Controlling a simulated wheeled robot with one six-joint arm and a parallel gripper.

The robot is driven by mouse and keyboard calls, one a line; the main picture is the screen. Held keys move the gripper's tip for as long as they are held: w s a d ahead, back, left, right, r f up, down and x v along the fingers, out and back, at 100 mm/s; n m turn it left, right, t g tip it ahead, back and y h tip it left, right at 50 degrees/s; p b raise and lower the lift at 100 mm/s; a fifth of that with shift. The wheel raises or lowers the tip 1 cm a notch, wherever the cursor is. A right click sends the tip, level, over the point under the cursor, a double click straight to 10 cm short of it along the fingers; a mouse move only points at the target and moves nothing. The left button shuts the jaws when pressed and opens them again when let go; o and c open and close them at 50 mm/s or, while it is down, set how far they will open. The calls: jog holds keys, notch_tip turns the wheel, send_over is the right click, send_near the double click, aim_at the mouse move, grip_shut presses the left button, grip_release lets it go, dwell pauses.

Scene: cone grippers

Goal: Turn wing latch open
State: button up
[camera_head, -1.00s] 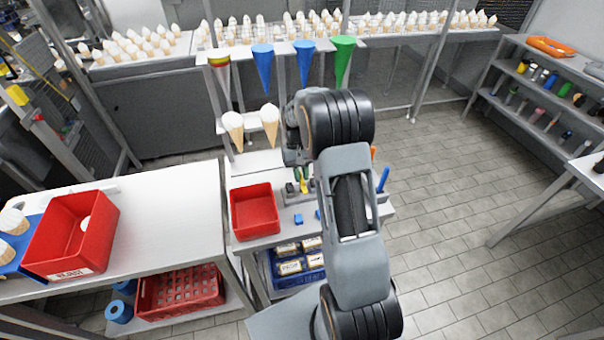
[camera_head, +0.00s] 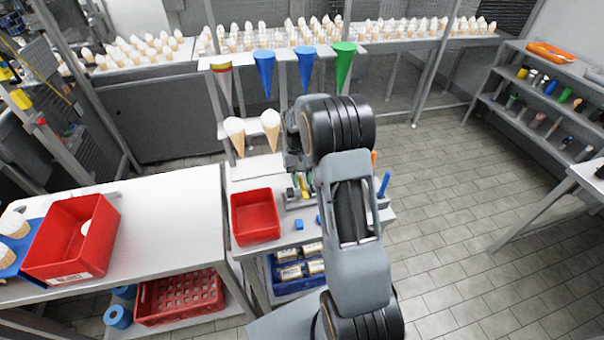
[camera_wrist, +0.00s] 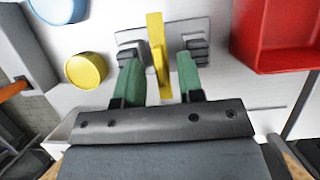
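In the wrist view, the yellow wing latch (camera_wrist: 157,50) is a narrow upright bar on a grey base plate (camera_wrist: 128,38). It stands between two dark grey blocks. My gripper (camera_wrist: 158,64) has green fingers, one on each side of the yellow bar. The fingers are apart, with visible gaps to the bar, so it is open and holds nothing. In the head view, my arm hides most of the gripper, and only a small yellow part (camera_head: 303,185) shows beside it on the small table.
A red bin (camera_head: 255,218) stands on the small table, left of the latch; its wall is at the wrist view's right (camera_wrist: 245,40). A yellow round piece (camera_wrist: 86,69) and a blue one (camera_wrist: 60,8) lie left. Cones stand in holders (camera_head: 235,130) behind.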

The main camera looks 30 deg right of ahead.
jog(key=v, duration=1.1)
jog(key=shift+r+b, duration=0.4)
jog(key=shift+b, duration=0.05)
jog(key=shift+w, duration=0.1)
